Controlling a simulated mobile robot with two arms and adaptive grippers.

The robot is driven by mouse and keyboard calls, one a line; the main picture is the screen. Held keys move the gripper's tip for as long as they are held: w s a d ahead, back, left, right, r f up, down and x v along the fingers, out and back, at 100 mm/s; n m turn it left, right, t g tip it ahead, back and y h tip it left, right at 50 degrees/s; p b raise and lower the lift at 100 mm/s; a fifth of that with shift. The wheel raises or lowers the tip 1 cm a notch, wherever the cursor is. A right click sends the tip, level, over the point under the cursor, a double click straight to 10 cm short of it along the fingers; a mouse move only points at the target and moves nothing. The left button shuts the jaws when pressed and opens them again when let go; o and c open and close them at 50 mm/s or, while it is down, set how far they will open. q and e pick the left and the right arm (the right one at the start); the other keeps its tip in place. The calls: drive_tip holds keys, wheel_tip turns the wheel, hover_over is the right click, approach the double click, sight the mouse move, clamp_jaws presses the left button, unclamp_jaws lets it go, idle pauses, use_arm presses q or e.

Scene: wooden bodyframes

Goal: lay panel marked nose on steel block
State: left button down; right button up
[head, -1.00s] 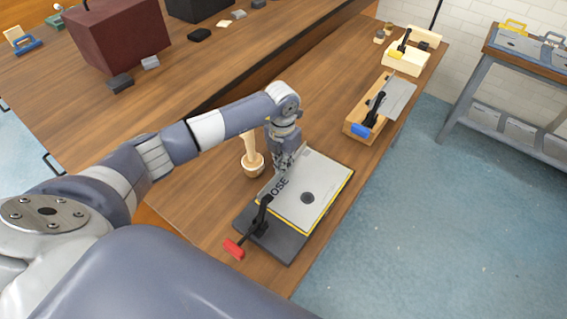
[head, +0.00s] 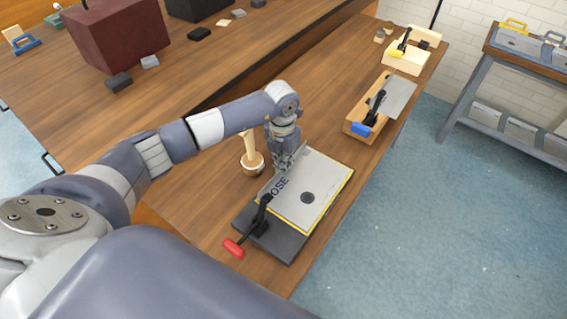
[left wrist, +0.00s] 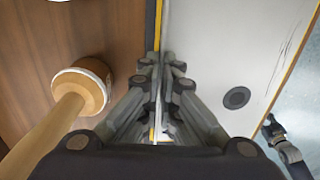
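My left gripper (head: 277,178) is at that flange, and part of the lettering is hidden. In the left wrist view the fingers (left wrist: 164,62) are closed on the thin flange, with the panel (left wrist: 215,45) to their right. I cannot tell whether the panel rests fully on the block. My right gripper is not in view.
A red-handled clamp (head: 257,222) stands at the block's near end. A wooden mallet (head: 252,162) stands close left of the gripper. Farther along the bench (head: 330,85) is a wooden fixture with a blue-handled clamp (head: 369,118). The bench edge and floor lie to the right.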

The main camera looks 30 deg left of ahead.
use_arm(q)
drive_tip(key=c, duration=1.2)
unclamp_jaws()
drive_tip(key=shift+o, duration=0.2)
drive_tip(key=shift+r, duration=0.15)
drive_tip(key=shift+r+p, duration=2.3)
drive_tip(key=shift+r, duration=1.1)
drive_tip(key=shift+d+f, duration=0.1)
